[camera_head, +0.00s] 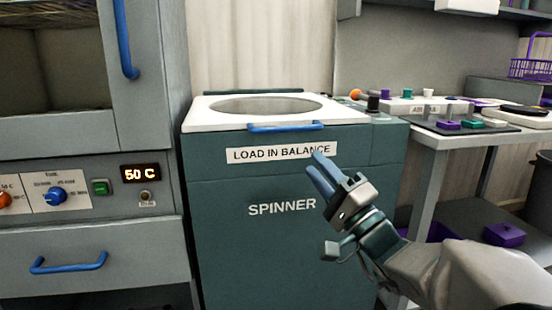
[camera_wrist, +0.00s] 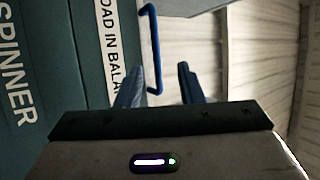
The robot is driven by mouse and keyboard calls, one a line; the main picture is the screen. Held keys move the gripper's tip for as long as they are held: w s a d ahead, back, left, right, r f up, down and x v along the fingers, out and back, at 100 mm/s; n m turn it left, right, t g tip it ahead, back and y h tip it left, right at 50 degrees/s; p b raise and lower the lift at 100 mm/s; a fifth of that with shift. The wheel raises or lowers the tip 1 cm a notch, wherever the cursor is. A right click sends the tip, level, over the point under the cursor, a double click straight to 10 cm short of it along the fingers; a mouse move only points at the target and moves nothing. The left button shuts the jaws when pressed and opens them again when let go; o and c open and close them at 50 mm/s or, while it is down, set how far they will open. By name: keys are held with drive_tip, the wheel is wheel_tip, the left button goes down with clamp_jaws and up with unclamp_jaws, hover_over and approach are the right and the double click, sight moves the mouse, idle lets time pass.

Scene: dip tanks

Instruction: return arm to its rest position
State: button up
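My gripper (camera_head: 322,170) is raised in front of the teal spinner cabinet (camera_head: 230,245), its blue fingers pointing up and to the left near the "LOAD IN BALANCE" label (camera_head: 270,153). In the wrist view my gripper (camera_wrist: 160,85) shows two blue fingers spread apart with a clear gap and nothing between them. The spinner's blue handle (camera_head: 286,127) is above the fingertips in the head view. The handle also shows beyond the fingers in the wrist view (camera_wrist: 154,50). Whether the fingertips are close to the cabinet front is hard to tell.
A grey oven cabinet (camera_head: 90,235) with a blue drawer handle (camera_head: 68,263) stands at left. A white table (camera_head: 437,140) at right bears a dark tray with purple and teal pieces. A purple block (camera_head: 503,235) lies on its lower shelf. A dark bin (camera_head: 541,185) stands far right.

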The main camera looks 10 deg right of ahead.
drive_tip(key=shift+s+d+f, duration=0.1)
drive_tip(key=shift+s+d, duration=0.1)
drive_tip(key=s+a+r+n+g+y+p, duration=0.1)
drive_tip(key=s+a+r+n+g+p, duration=0.3)
drive_tip(key=a+g+p, duration=0.65)
drive_tip(key=s+a+r+n+g+p, duration=0.1)
drive_tip(key=s+a+n+g+p, duration=0.35)
drive_tip(key=p, duration=0.85)
drive_tip(key=s+d+r+n+g+h+p, duration=0.1)
drive_tip(key=d+r+h+p, duration=0.3)
drive_tip(key=p, duration=0.5)
drive_tip(key=s+d+r+n+g+h+p, duration=0.1)
drive_tip(key=s+d+r+g+h+p, duration=0.2)
drive_tip(key=r+h+p, duration=0.3)
drive_tip(key=s+d+r+p, duration=0.1)
drive_tip(key=r+p, duration=0.1)
drive_tip(key=p, duration=0.2)
drive_tip(key=shift+s+h, duration=0.2)
drive_tip(key=shift+h, duration=0.1)
